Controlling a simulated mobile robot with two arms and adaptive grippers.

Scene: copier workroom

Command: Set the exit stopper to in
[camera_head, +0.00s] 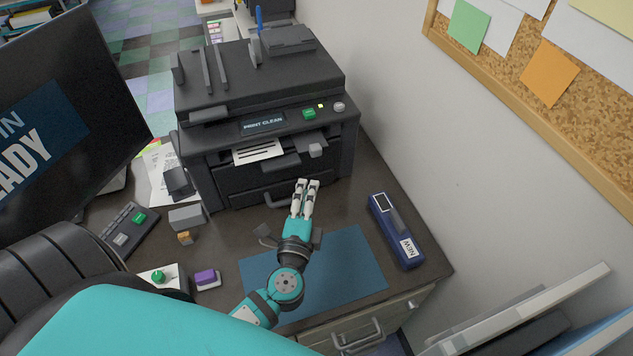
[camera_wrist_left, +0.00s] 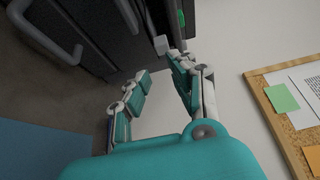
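The dark printer (camera_head: 262,125) stands at the back of the desk, with a printed sheet (camera_head: 258,152) sticking out of its front slot. A small light-grey block (camera_head: 315,150), which looks like the exit stopper, sits at the right of that exit. A pale block also shows by the fingertips in the left wrist view (camera_wrist_left: 161,45). My left gripper (camera_head: 308,183) is in front of the printer, just below the block. Its two fingers are apart with nothing between them; it also shows in the left wrist view (camera_wrist_left: 156,67). My right gripper is out of view.
A drawer handle (camera_head: 285,198) sticks out low on the printer's front. A blue mat (camera_head: 345,275) lies below my gripper, and a dark blue device marked NEW (camera_head: 397,230) stands to the right. The wall is close on the right. A monitor (camera_head: 65,110) stands left.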

